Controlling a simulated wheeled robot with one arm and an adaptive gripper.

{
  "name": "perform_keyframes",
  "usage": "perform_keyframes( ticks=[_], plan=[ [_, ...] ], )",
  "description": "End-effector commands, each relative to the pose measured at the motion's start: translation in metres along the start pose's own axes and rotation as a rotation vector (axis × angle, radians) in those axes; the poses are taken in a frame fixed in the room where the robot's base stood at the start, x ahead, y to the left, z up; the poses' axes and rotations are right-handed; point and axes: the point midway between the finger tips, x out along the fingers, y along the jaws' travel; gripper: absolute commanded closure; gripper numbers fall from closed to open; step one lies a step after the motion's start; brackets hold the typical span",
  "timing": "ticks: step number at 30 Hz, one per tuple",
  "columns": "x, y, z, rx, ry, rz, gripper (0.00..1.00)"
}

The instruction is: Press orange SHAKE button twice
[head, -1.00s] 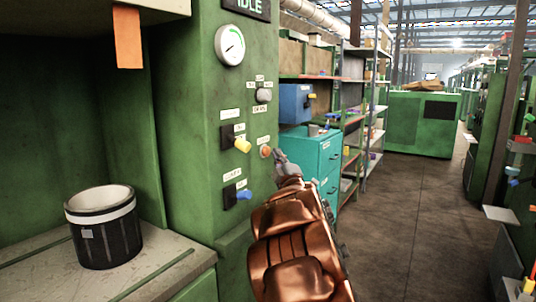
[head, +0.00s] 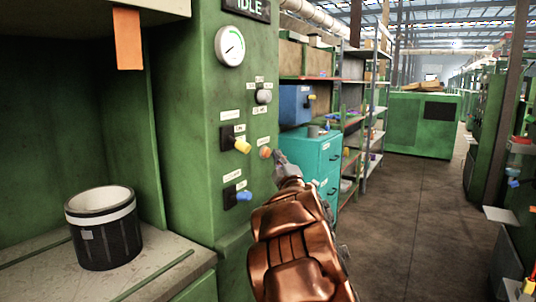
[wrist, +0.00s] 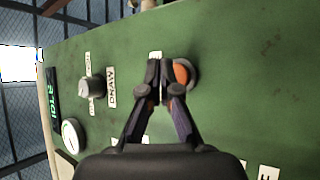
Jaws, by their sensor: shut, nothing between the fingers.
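The orange button (head: 265,153) sits on the green machine panel (head: 200,75), below a grey knob and right of a yellow lever. In the wrist view the orange button (wrist: 182,74) shows in a dark round ring, partly hidden behind the right finger. My gripper (head: 278,154) is shut and empty, its tips just right of the button in the head view. In the wrist view my gripper's fingertips (wrist: 160,75) lie over the button's left edge. I cannot tell whether they touch it. The small label beside the button is too blurred to read.
A grey knob (head: 264,97), a yellow lever (head: 242,146), a blue lever (head: 243,196) and a gauge (head: 229,45) are on the same panel. A display (head: 247,8) reads IDLE. A black and white pot (head: 103,228) stands on the ledge. A teal cabinet (head: 312,160) is behind my arm.

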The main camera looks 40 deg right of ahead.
Motion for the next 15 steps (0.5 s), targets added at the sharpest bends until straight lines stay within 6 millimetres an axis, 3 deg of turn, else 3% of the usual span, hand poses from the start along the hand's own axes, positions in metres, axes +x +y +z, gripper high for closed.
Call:
perform_keyframes(
  ticks=[15],
  plan=[
    [0.0051, -0.0047, -0.0037, 0.000, 0.000, 0.000, 1.00]
  ],
)
